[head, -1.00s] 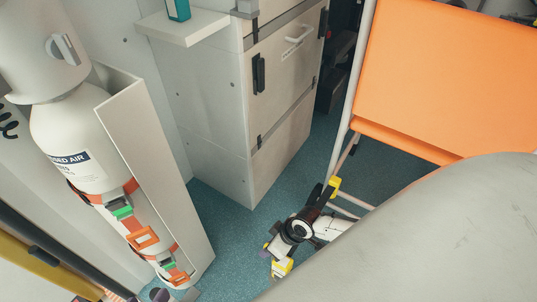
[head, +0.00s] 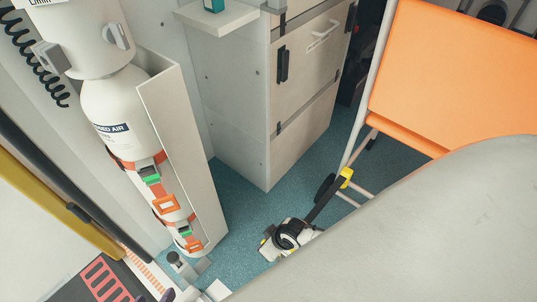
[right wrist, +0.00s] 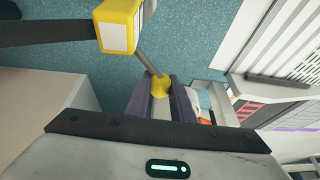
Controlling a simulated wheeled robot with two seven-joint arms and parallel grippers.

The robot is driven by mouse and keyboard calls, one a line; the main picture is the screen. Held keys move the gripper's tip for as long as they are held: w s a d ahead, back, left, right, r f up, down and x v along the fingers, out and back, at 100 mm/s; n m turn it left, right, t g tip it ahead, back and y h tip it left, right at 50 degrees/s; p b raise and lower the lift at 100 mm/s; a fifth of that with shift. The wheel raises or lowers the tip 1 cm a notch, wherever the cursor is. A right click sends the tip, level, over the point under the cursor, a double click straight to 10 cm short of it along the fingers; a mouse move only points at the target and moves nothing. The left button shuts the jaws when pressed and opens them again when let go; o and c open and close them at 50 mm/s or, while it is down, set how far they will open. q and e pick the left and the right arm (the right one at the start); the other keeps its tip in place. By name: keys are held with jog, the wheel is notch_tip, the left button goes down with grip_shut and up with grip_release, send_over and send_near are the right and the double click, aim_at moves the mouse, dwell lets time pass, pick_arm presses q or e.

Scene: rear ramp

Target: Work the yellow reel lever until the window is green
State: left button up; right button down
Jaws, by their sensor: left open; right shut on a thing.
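The yellow reel housing (right wrist: 118,27) shows in the right wrist view with a pale panel on its face; I see no green on it. A grey rod runs from beside it to a yellow lever knob (right wrist: 160,86). My right gripper (right wrist: 157,92) is shut on this knob between its dark purple fingers. In the head view my right wrist is low in the middle, with a small yellow edge of the reel (head: 264,244) beside it; the fingers are hidden there. My left gripper (head: 182,294) is open at the bottom edge, mostly cut off, apart from the reel.
A dark strap (head: 322,199) runs from the reel toward a yellow fitting near the orange seat (head: 430,75) frame. A strapped air cylinder (head: 112,105) stands left, and a grey cabinet (head: 235,140) stands behind. Blue floor (head: 240,205) is clear between them.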

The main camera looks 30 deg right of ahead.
pick_arm(q)
jog(key=shift+s, duration=0.1)
pick_arm(e)
jog(key=shift+s+a+f, duration=0.15)
jog(key=shift+a, duration=0.05)
jog(key=c, duration=1.5)
grip_release()
jog(key=shift+c, duration=0.2)
jog(key=shift+d, duration=0.1)
jog(key=shift+r, duration=0.25)
pick_arm(q)
jog(key=shift+s+a+r+n+t+y+p, duration=0.15)
jog(key=shift+s+a+r+n+t+p, duration=0.2)
jog(key=shift+a+r+p, duration=0.55)
jog(key=shift+s+a+r+n+t+y+p, duration=0.1)
jog(key=shift+a+r+n+t+y+p, duration=0.3)
jog(key=shift+p, duration=0.9)
jog(key=shift+s+a+r+n+t+h+p, duration=0.1)
jog(key=shift+s+a+r+t+p, duration=0.25)
jog(key=shift+r+p, duration=0.65)
pick_arm(e)
jog(key=v, duration=1)
pick_arm(q)
jog(key=shift+w+a+f, duration=0.1)
jog(key=shift+f, duration=0.1)
pick_arm(e)
jog(key=shift+f, duration=0.1)
